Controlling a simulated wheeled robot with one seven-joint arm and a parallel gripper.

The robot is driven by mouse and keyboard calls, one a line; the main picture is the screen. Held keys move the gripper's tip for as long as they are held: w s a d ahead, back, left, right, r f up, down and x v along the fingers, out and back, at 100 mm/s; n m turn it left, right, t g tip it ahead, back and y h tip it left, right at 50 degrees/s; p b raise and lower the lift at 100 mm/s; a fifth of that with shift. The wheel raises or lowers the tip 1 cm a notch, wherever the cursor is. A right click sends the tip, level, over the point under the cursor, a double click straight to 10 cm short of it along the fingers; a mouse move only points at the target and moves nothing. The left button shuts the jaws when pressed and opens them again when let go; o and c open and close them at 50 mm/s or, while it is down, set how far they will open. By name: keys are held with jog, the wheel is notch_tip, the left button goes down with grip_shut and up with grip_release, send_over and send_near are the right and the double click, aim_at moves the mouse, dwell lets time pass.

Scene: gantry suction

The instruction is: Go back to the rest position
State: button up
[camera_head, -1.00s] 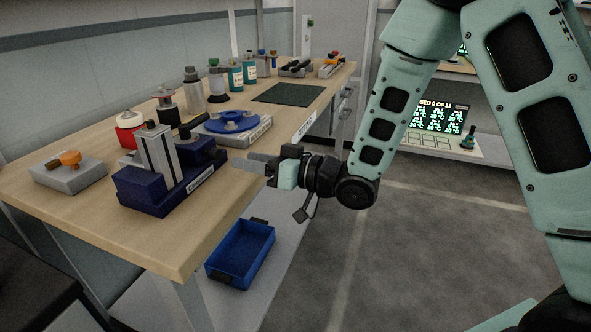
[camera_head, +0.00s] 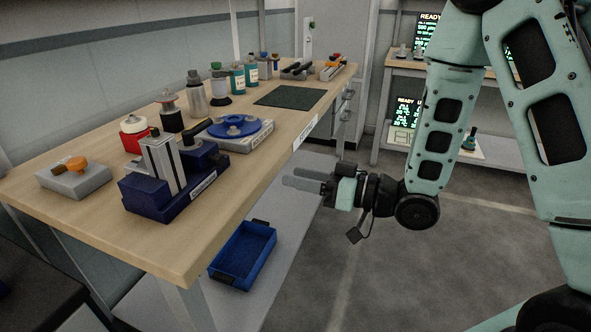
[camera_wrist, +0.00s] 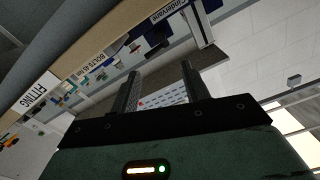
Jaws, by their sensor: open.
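On the bench are a blue vise-like fixture (camera_head: 170,190), a grey block with an orange knob (camera_head: 75,182), a blue disc on a plate (camera_head: 235,127), several bottles and a green mat (camera_head: 290,97). A blue bin (camera_head: 243,255) sits on the lower shelf. The aisle floor (camera_head: 450,270) is clear.

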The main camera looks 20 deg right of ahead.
jog(key=shift+a+r, duration=0.1)
jog(key=s+r+g+h+p, duration=0.3)
jog(key=s+h, duration=0.1)
jog(key=s, duration=0.4)
jog(key=s+a+r+g+h+p, duration=0.1)
jog(key=s+r+g+h+p, duration=0.3)
jog(key=s, duration=0.3)
jog(key=s+a+r+g+h+p, duration=0.1)
jog(key=s+r+g+h+p, duration=0.2)
jog(key=s, duration=0.5)
jog(key=g+h+p, duration=0.1)
jog(key=h, duration=0.1)
jog(key=shift+s+a+r+n+h, duration=0.15)
jog(key=shift+s+r+n+h, duration=0.15)
jog(key=shift+n, duration=0.1)
